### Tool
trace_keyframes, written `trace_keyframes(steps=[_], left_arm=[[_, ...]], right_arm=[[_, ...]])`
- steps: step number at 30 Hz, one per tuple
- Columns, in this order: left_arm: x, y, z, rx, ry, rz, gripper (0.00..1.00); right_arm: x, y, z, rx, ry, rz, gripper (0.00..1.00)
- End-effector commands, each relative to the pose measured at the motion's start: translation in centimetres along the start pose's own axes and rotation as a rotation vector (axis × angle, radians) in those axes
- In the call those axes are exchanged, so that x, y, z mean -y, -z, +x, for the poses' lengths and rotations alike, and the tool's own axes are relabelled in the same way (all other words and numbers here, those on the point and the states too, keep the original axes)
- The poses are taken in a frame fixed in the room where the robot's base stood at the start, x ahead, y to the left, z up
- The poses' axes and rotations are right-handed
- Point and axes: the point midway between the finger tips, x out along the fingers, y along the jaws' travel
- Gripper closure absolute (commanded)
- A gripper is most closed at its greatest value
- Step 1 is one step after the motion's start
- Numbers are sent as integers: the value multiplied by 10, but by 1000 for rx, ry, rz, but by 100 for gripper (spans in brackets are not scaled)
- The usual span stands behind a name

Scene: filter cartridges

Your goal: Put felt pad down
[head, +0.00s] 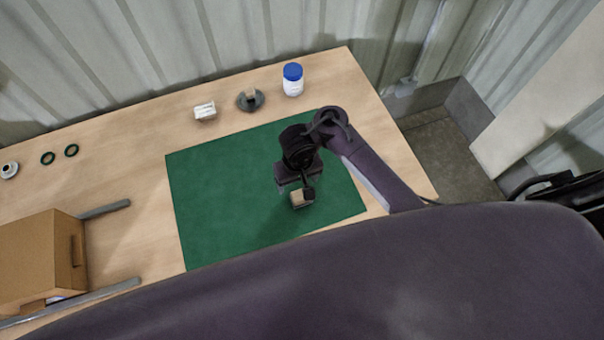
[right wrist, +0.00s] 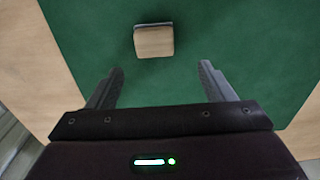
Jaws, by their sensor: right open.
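A small tan square piece with a dark edge, which looks like the felt pad (head: 298,199), lies on the green mat (head: 215,205) near its front right part. In the right wrist view the felt pad (right wrist: 154,41) shows just beyond the fingertips, with green mat around it. My right gripper (head: 295,188) is above the mat close to the pad and partly covers it in the head view. In the right wrist view my right gripper (right wrist: 160,72) has its fingers wide apart, with nothing between them. My left gripper is out of view.
A blue-capped white bottle (head: 292,80), a round grey holder (head: 250,100) and a white block (head: 205,110) stand behind the mat on the wooden table (head: 120,140). Two dark rings (head: 71,150) lie left. A cardboard box (head: 30,255) sits front left. The mat's left side is clear.

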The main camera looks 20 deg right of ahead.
Motion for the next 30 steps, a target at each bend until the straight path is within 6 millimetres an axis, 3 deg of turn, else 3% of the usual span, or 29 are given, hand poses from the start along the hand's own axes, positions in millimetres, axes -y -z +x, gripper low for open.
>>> trace_keyframes(steps=[6, 15, 30], left_arm=[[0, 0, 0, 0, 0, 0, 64], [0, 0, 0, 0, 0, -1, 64], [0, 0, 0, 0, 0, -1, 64]], right_arm=[[-7, -9, -7, 26, -3, 17, 25], [-7, -6, -29, 21, -7, 11, 25], [-9, -7, -31, 24, -11, 11, 25]])
